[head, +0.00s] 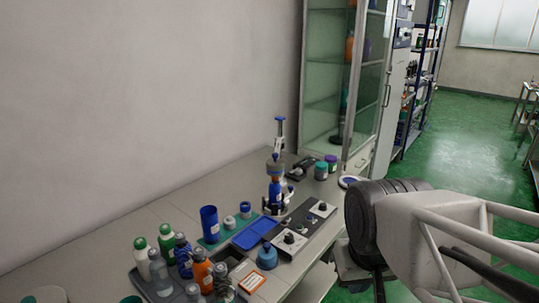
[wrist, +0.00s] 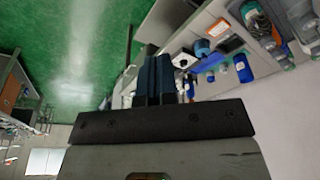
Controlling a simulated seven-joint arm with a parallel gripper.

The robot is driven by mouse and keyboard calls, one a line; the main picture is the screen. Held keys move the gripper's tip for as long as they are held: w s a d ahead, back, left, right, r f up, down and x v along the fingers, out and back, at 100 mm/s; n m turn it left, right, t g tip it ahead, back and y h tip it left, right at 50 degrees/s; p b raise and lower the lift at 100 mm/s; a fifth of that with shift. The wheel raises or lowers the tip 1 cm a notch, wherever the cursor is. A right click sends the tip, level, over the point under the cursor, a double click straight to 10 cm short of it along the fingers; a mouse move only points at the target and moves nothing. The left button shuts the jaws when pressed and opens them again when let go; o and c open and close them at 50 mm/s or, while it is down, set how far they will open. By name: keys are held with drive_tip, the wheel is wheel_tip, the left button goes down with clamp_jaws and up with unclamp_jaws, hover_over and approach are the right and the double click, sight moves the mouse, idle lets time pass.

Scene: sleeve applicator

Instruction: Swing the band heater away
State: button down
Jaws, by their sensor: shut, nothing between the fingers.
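The sleeve applicator (head: 279,131) stands upright at the back of the bench in the head view, with a blue top. A grey-brown ring, apparently the band heater (head: 275,168), sits at the upper part of a bottle (head: 275,190) with orange and blue on it. At this size I cannot tell how the ring is hinged or how closely it surrounds the bottle. My gripper (wrist: 155,80) shows in the wrist view with its two dark blue fingers close together, shut and empty. It is well away from the applicator, to the right of the bench.
A control panel with knobs (head: 289,239), a blue tray (head: 255,232) and a blue cup (head: 209,224) lie before the applicator. Several bottles crowd a tray (head: 140,276) at the front left. Jars (head: 321,171) and a glass cabinet (head: 328,75) stand behind. Open green floor (head: 455,140) is at the right.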

idle(0.3)
drive_tip(key=c, duration=1.5)
unclamp_jaws()
drive_tip(key=o, duration=0.5)
drive_tip(key=shift+w+r, duration=0.4)
drive_tip(key=shift+w, duration=0.15)
drive_tip(key=shift+o, duration=0.7)
drive_tip(key=w+r, duration=0.3)
drive_tip(key=w, duration=0.4)
drive_tip(key=w+r, duration=0.3)
drive_tip(key=w, duration=0.4)
drive_tip(key=shift+w+a+r+g, duration=0.15)
drive_tip(key=shift+w+a+g, duration=0.05)
drive_tip(key=shift+a+g, duration=0.15)
drive_tip(key=g, duration=0.2)
hover_over(275, 154)
drive_tip(key=shift+n, duration=0.4)
drive_tip(key=f, duration=0.5)
drive_tip(key=shift+s+d+f, duration=0.1)
drive_tip(key=shift+s+d, duration=0.1)
drive_tip(key=shift+s, duration=0.2)
drive_tip(key=shift+w+a+f, duration=0.1)
drive_tip(key=shift+w+f, duration=0.2)
drive_tip(key=shift+w, duration=0.3)
drive_tip(key=shift+f, duration=0.15)
